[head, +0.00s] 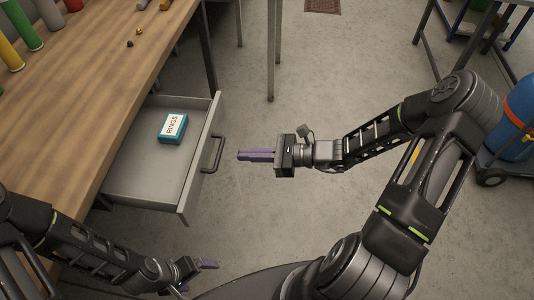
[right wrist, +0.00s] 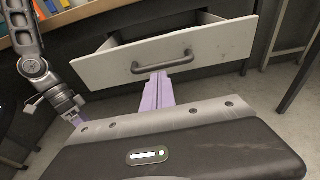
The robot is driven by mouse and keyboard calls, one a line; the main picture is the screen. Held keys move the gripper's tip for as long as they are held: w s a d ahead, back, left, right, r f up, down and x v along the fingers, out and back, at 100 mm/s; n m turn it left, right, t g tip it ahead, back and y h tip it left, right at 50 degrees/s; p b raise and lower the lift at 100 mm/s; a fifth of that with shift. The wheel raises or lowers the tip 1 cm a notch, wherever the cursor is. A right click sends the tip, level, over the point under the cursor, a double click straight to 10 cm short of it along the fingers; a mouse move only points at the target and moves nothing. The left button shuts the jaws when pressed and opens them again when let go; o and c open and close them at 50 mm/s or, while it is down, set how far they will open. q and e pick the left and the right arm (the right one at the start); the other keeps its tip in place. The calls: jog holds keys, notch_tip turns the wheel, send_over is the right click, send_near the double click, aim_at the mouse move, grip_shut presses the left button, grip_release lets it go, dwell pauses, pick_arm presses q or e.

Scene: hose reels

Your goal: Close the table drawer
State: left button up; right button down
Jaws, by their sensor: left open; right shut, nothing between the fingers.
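The grey table drawer (head: 136,185) is pulled well out from under the wooden table (head: 100,80). A teal and white box marked RINGS (head: 173,127) lies inside it. The drawer's dark bar handle (head: 214,154) is on its front panel, which also shows in the right wrist view (right wrist: 215,48). My right gripper (head: 240,155) is shut and empty, pointing at the handle with a small gap in the head view. In the right wrist view its purple fingers (right wrist: 158,90) reach toward the handle; contact cannot be told. My left gripper (head: 212,264) is open and empty, low beside the drawer's near end.
Coloured cylinders (head: 25,25) and small dark and gold parts (head: 135,38) sit on the tabletop. A blue tank (head: 518,115) on a cart stands at the right.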

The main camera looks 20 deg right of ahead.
jog(key=shift+x, duration=2.3)
pick_arm(q)
jog(key=shift+f, duration=0.1)
pick_arm(e)
jog(key=shift+w+a, duration=0.1)
jog(key=shift+w, duration=0.05)
